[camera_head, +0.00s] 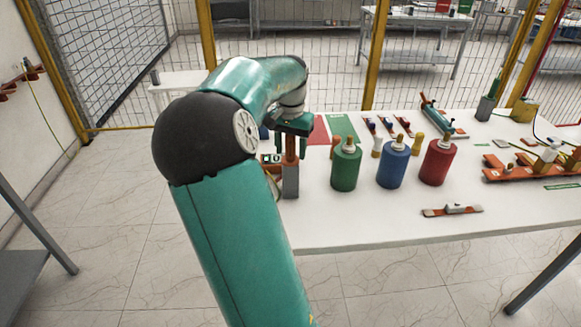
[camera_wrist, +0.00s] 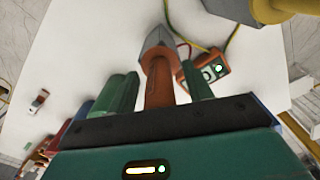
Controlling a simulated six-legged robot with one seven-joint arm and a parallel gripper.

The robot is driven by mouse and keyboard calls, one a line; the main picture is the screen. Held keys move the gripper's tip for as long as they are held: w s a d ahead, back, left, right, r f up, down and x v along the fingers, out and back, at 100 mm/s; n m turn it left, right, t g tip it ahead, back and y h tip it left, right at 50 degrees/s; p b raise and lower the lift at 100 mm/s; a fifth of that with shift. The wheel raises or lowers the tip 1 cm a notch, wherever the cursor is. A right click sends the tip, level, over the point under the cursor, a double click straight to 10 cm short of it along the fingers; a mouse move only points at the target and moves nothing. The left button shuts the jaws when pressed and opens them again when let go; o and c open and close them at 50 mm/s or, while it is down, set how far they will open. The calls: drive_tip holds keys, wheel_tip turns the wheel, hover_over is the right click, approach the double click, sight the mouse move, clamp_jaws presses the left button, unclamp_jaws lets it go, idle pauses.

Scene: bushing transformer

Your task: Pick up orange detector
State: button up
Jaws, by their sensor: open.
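The orange detector (camera_head: 291,150) stands upright on the left part of the white table, its orange upper part above a grey block-like lower part. It also shows in the wrist view (camera_wrist: 158,82), pointing away from the camera toward the grey part. My gripper (camera_head: 290,147) is open above the table, pointing down. Its two green fingers are on either side of the orange part, also in the wrist view (camera_wrist: 163,90). A gap shows on the right side there; contact on the left cannot be told.
An orange meter (camera_wrist: 207,70) with red and yellow cables lies close beside the detector. Green (camera_head: 346,168), blue (camera_head: 393,165) and red (camera_head: 437,163) bottles stand to the right on the white table (camera_head: 350,220). Orange and green tools lie further right. The front table strip is mostly clear.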

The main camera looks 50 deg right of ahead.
drive_tip(key=c, duration=1.1)
drive_tip(key=shift+r, duration=0.1)
